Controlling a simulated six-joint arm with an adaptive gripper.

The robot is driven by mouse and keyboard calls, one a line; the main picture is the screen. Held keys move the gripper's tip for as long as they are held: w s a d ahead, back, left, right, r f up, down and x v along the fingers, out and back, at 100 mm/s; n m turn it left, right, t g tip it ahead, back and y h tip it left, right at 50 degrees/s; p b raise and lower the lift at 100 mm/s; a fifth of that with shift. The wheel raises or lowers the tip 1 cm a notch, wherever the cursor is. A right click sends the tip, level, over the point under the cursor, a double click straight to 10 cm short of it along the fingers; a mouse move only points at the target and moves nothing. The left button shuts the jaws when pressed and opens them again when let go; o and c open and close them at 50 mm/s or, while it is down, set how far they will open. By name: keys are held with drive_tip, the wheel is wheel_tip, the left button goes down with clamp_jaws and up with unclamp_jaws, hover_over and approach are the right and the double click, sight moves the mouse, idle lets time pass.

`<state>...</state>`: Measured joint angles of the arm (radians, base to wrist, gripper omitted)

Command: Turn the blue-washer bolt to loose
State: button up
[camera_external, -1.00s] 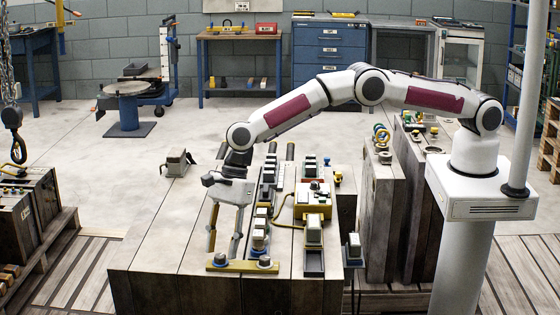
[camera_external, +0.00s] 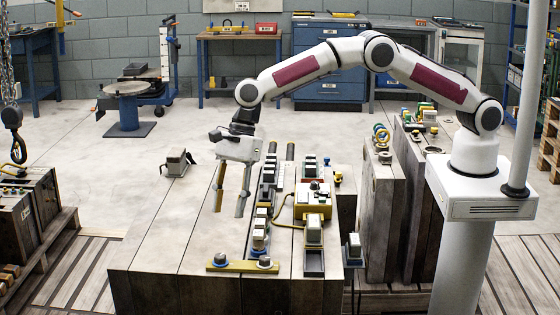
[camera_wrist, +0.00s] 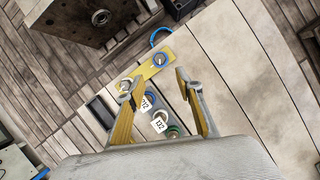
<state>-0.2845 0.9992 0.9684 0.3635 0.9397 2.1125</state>
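My gripper (camera_external: 229,212) is open and empty, its two yellow-and-grey fingers pointing down above the pale block top (camera_external: 165,235). In the wrist view the gripper (camera_wrist: 155,80) has its fingertips wide apart. A yellow bar (camera_external: 243,266) with a bolt near each end lies near the block's front edge, below and apart from the fingers. The left bolt (camera_external: 220,258) also shows in the wrist view (camera_wrist: 159,61) with a blue washer. I cannot tell how tight either bolt is.
Tagged posts with coloured rings (camera_external: 259,240) stand in a row just behind the bar's right end. A yellow box (camera_external: 314,196) and a dark tray (camera_external: 314,262) lie to the right. A grey device (camera_external: 175,162) sits at back left. The block's left side is clear.

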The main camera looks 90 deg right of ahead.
drive_tip(key=shift+r, duration=0.15)
drive_tip(key=a+f+n, duration=0.1)
drive_tip(key=n, duration=0.8)
drive_tip(key=a+f+n+t+h, duration=0.1)
drive_tip(key=n, duration=0.9)
drive_tip(key=a+f+n+h, duration=0.1)
drive_tip(key=n, duration=0.8)
drive_tip(key=shift+s+f+n+t, duration=0.3)
drive_tip(key=shift+s+n+t, duration=0.1)
drive_tip(key=shift+a+f, duration=0.1)
drive_tip(key=shift+f, duration=0.05)
